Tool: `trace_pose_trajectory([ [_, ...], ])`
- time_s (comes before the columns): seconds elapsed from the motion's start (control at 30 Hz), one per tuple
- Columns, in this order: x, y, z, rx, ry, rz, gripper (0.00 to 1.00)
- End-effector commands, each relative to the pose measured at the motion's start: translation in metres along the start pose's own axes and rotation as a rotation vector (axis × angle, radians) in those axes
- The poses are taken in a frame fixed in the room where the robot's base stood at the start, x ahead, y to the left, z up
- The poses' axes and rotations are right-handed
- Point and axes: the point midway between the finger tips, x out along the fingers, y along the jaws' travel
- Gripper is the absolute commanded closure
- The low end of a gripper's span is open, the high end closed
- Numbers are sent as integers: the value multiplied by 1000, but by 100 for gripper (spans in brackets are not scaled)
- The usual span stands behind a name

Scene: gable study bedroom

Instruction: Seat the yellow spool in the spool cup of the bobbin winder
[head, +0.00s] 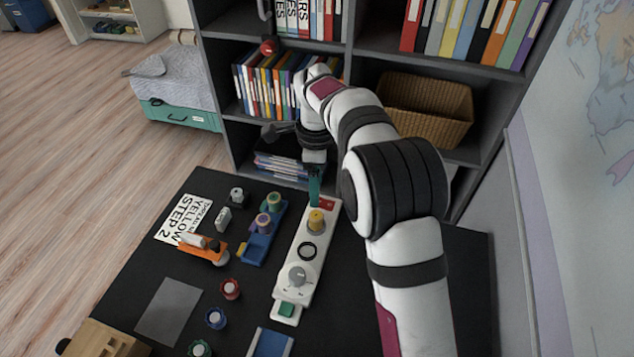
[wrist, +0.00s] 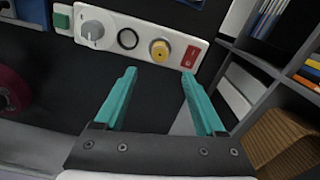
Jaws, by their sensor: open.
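The bobbin winder (head: 290,275) is a long white unit on the black table, with a grey knob, a black ring, a red switch and a green end piece. It also shows across the top of the wrist view (wrist: 108,16). The yellow spool (head: 316,222) stands upright on the winder between the black ring (head: 307,251) and the red switch. In the wrist view the yellow spool (wrist: 160,49) is seen end-on; how deep it sits is unclear. My gripper (head: 314,188) is above the winder's switch end. In the wrist view its teal fingers (wrist: 158,85) are apart and empty, clear of the spool.
A blue tray (head: 255,248) with spools stands left of the winder. An orange tool (head: 205,250), a red spool (head: 230,289) and a blue spool (head: 215,318) lie nearby. A shelf (head: 350,95) stands behind the table. A printed card (head: 183,220) lies at the left.

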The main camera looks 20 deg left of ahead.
Motion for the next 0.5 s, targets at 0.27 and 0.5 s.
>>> trace_pose_trajectory([
  [0.27, -25, 12, -19, -45, -9, 1, 28],
  [0.5, -101, 171, -129, -467, -86, -13, 28],
])
